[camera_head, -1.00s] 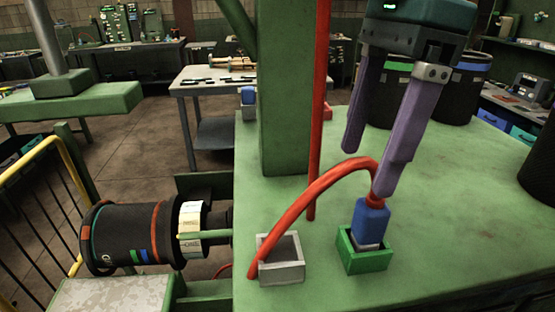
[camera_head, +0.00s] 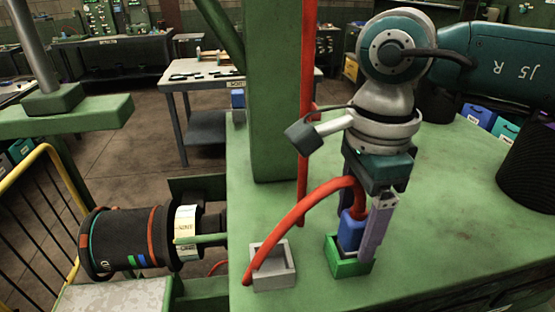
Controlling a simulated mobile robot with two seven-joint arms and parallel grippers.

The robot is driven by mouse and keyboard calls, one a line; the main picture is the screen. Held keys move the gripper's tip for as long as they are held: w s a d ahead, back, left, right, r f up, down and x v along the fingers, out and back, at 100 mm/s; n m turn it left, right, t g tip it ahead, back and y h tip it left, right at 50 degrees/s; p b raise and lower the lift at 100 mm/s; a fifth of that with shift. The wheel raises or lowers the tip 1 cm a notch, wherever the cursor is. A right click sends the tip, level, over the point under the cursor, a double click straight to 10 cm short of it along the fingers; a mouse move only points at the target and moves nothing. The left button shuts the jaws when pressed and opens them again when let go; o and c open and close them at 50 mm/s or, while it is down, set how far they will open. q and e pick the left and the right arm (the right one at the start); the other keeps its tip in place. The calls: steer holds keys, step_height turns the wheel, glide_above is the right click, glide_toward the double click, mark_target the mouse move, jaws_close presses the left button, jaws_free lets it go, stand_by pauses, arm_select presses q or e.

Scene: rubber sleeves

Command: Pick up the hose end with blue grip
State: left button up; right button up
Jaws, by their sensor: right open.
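The blue grip (camera_head: 350,233) of the hose end stands upright in a green square holder (camera_head: 349,265) on the green table. A red hose (camera_head: 300,210) leaves its top and arches left and down to beside the grey holder. My right gripper (camera_head: 366,243) has come down over the hose end, pointing downward. The jaws are open, with the blue grip beside the visible finger. I cannot tell whether they touch. My left gripper is not in view.
An empty grey square holder (camera_head: 273,267) stands left of the green one. A green post (camera_head: 272,100) and a vertical red pipe (camera_head: 307,110) rise behind. A black ribbed cylinder (camera_head: 527,170) stands at the right. The table's right side is mostly clear.

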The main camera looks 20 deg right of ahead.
jaws_close()
stand_by(0.5)
